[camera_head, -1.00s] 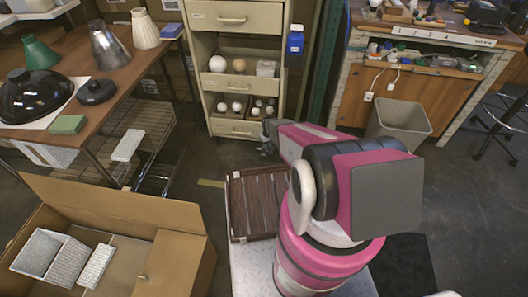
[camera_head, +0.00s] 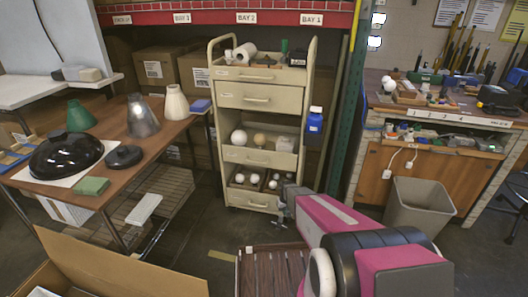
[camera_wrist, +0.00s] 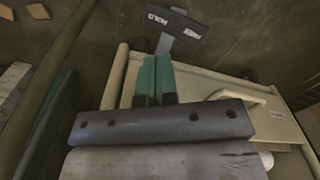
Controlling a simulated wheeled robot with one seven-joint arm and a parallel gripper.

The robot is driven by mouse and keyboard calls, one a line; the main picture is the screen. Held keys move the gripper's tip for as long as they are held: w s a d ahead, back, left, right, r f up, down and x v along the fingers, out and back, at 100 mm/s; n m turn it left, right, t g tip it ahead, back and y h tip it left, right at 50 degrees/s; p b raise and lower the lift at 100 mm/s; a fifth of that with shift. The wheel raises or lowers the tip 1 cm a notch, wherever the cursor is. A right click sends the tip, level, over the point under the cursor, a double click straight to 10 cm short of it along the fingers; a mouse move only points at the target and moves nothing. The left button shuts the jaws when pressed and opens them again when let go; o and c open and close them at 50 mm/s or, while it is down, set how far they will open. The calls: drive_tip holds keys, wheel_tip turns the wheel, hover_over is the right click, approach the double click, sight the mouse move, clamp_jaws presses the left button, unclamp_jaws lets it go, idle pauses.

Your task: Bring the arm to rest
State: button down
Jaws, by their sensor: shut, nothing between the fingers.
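My gripper (camera_head: 284,207) is at the end of my pink and grey arm, in front of the lower right part of the beige cart in the head view. In the wrist view its two green fingers (camera_wrist: 155,76) are together and hold nothing. The arm extends from the lower right of the head view toward the cart. From these views I cannot tell whether the gripper touches the cart.
The beige drawer cart (camera_head: 257,100) stands ahead. A brown table (camera_head: 120,140) with lampshades is left, and a workbench (camera_head: 425,125) right. A grey bin (camera_head: 420,205) and a slatted brown tray (camera_head: 270,270) are near my arm. An open cardboard box (camera_head: 120,268) is lower left.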

drive_tip(key=s+r, duration=0.6)
drive_tip(key=r, duration=0.5)
drive_tip(key=s+r+m, duration=0.1)
drive_tip(key=s+r, duration=0.6)
drive_tip(key=r, duration=0.3)
drive_tip(key=s+r+m, duration=0.1)
drive_tip(key=s+r, duration=0.6)
drive_tip(key=r, duration=0.4)
drive_tip(key=shift+r, duration=0.35)
drive_tip(key=shift+w+a, duration=0.1)
